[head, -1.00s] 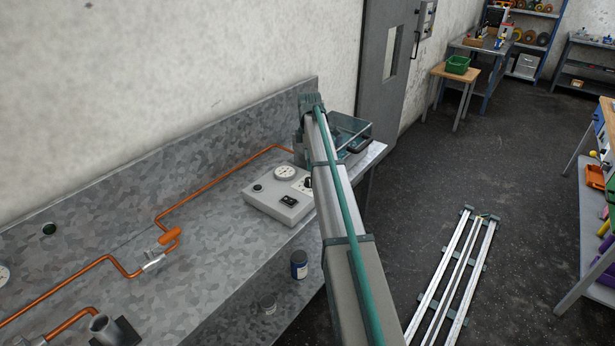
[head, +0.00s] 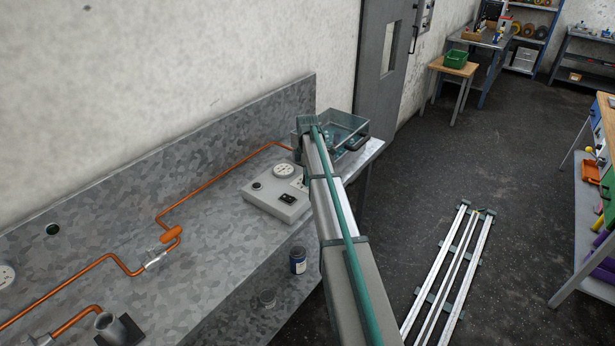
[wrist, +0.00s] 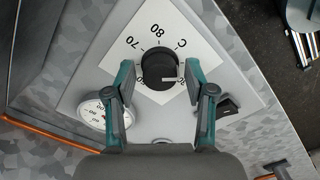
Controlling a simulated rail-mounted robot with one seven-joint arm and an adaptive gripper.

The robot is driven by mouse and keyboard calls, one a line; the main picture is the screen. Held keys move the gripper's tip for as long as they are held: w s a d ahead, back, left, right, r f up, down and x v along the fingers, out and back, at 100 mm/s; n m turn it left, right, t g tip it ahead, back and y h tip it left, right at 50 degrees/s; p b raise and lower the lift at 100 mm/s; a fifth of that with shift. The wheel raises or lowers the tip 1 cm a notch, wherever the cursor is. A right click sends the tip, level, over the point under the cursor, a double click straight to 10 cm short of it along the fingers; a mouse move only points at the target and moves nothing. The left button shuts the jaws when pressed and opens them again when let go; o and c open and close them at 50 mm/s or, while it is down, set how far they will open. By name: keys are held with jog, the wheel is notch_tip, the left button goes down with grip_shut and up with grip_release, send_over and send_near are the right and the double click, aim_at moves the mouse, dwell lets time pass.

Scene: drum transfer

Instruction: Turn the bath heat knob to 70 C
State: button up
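The bath heat knob (wrist: 155,68) is a round black knob on a white dial plate (wrist: 192,30) marked 80, 70 and C. A pale pointer mark on the knob faces right in the wrist view, away from the 70 printed at upper left. My gripper (wrist: 160,75) is open, with one finger on each side of the knob and a small gap showing beside it. In the head view the grey control box (head: 273,203) sits on the bench, and my arm hides the knob area and my gripper.
A round gauge (wrist: 95,113) and a black switch (wrist: 229,106) sit beside the dial plate. A clear-walled bath (head: 352,128) stands behind the box. A copper pipe (head: 215,183) runs along the bench. A dark jar (head: 298,260) stands on the lower shelf.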

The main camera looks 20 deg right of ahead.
jog(key=c, duration=0.9)
jog(key=shift+o, duration=0.2)
